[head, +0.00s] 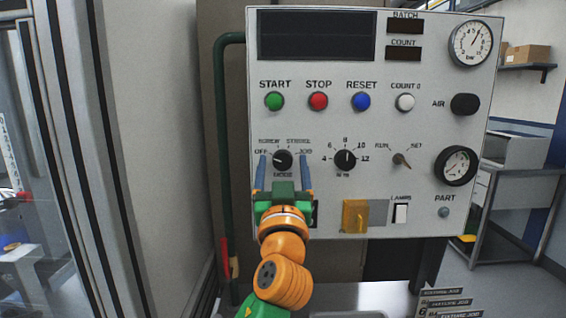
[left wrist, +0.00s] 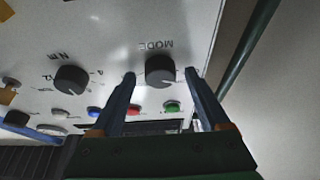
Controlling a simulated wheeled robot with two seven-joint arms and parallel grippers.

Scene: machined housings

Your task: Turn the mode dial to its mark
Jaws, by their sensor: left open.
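The mode dial (head: 283,160) is a round black knob at the lower left of the white control panel, with OFF to its left, JOB to its right and MODE below. A small pale line shows on its left part; its exact setting is too small to tell. It also shows in the left wrist view (left wrist: 160,70), upside down. My left gripper (head: 283,166) is open, with one blue finger on each side of the dial and a visible gap to it. In the left wrist view the fingertips (left wrist: 160,76) flank the knob. My right gripper is not in view.
Right of the dial are a numbered black knob (head: 345,160) and a RUN/SET selector (head: 401,160). Green (head: 274,101), red (head: 318,101) and blue (head: 361,101) buttons sit above. A yellow cover (head: 355,216) is below. A green pipe (head: 222,150) runs along the panel's left side.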

